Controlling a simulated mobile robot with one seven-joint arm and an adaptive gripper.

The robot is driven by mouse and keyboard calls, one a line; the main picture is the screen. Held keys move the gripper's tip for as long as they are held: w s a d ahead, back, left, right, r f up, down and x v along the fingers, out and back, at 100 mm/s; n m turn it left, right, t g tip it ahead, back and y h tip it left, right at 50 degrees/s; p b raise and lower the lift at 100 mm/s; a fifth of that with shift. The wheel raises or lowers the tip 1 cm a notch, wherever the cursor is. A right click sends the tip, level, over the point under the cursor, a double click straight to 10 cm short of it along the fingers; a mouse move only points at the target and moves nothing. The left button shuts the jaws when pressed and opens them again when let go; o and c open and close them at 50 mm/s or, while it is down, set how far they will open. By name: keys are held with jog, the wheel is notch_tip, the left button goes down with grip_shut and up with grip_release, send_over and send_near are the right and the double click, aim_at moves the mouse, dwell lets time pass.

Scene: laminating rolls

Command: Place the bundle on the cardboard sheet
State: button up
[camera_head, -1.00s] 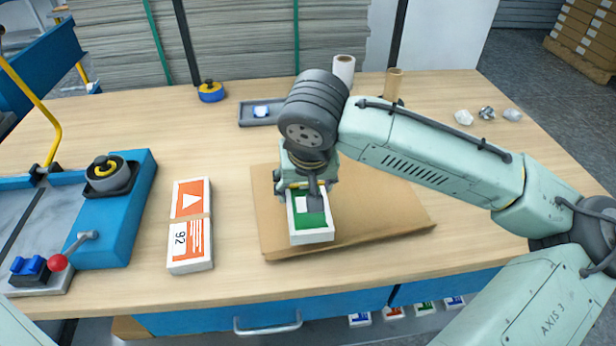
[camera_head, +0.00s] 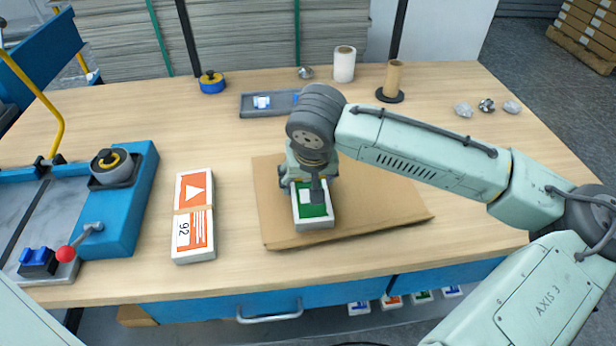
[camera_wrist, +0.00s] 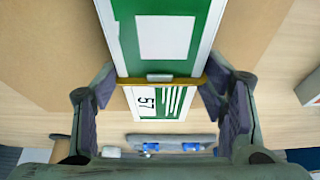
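The bundle (camera_head: 315,211) is a green and white stack with a yellow band around its middle. In the wrist view, the bundle (camera_wrist: 165,45) lies lengthwise between my two fingers and shows a "57" label. My gripper (camera_wrist: 160,82) is shut on it, with the fingertips at its long sides beside the band. In the head view my gripper (camera_head: 314,187) points down and hides the bundle's far part. The cardboard sheet (camera_head: 379,200) lies flat on the table, under the bundle. I cannot tell whether the bundle touches the sheet or is just above it.
An orange and white bundle (camera_head: 194,215) lies left of the sheet. A blue machine (camera_head: 120,215) with a red-knobbed lever stands further left. A grey tray (camera_head: 267,105), a white roll (camera_head: 344,65) and a brown tube (camera_head: 392,79) stand behind. Crumpled pieces (camera_head: 487,105) lie at the far right.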

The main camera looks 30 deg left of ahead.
jog(key=shift+o, duration=1.4)
jog(key=b+v, duration=0.1)
jog(key=v, duration=1.1)
jog(key=shift+a+r, duration=0.1)
jog(key=shift+r, duration=0.05)
